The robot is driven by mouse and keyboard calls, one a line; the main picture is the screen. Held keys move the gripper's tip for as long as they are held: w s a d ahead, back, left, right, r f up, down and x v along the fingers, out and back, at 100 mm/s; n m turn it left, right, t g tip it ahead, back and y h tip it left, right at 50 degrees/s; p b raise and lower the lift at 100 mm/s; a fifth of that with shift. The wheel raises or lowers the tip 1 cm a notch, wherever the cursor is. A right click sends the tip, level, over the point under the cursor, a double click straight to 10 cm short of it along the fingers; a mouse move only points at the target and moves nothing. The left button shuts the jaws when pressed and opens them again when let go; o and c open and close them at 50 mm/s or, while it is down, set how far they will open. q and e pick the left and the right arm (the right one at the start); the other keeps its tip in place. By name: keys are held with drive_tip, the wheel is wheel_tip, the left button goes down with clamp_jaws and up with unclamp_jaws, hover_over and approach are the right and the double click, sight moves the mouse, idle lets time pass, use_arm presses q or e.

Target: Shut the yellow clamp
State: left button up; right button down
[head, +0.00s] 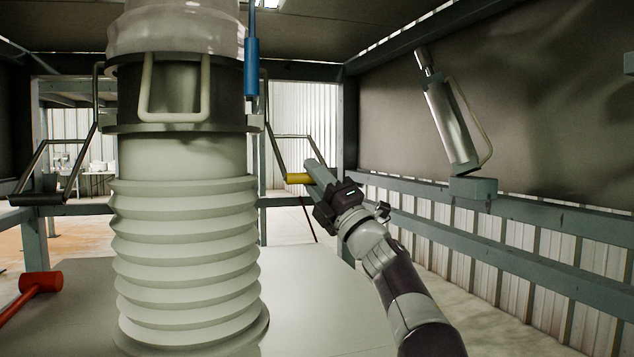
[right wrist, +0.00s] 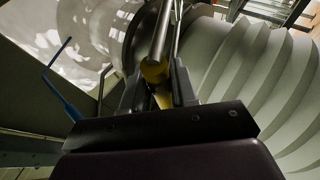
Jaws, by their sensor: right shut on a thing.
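The yellow clamp's grip (head: 299,178) is at the lower end of a dark lever to the right of the bellows spout. The lever frame slopes up and left to the collar (head: 180,128) around the spout. My right gripper (head: 314,177) is shut on the yellow grip. In the right wrist view, the yellow grip (right wrist: 154,71) lies between the fingers of my right gripper (right wrist: 158,80), partly hidden by them. My left gripper is not in view.
A pale ribbed bellows (head: 185,245) stands on a grey surface at left centre. A black-gripped lever (head: 36,199) is on its left side. A blue handle (head: 251,68) hangs near the collar. A red mallet (head: 40,282) is at lower left. A metal cylinder (head: 450,125) is at right.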

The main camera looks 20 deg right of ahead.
drive_tip(key=shift+w+f+b, duration=0.2)
drive_tip(key=shift+w+f, duration=0.2)
drive_tip(key=shift+f, duration=0.3)
drive_tip(key=shift+w+f+b, duration=0.15)
drive_tip(key=shift+w+f, duration=0.25)
drive_tip(key=shift+f, duration=0.4)
drive_tip(key=c, duration=1.1)
unclamp_jaws()
drive_tip(key=shift+o, duration=0.7)
drive_tip(key=shift+w+a, duration=0.15)
drive_tip(key=b+v, duration=0.7)
drive_tip(key=v, duration=0.5)
drive_tip(key=shift+s, duration=0.3)
drive_tip(key=shift+f, duration=0.15)
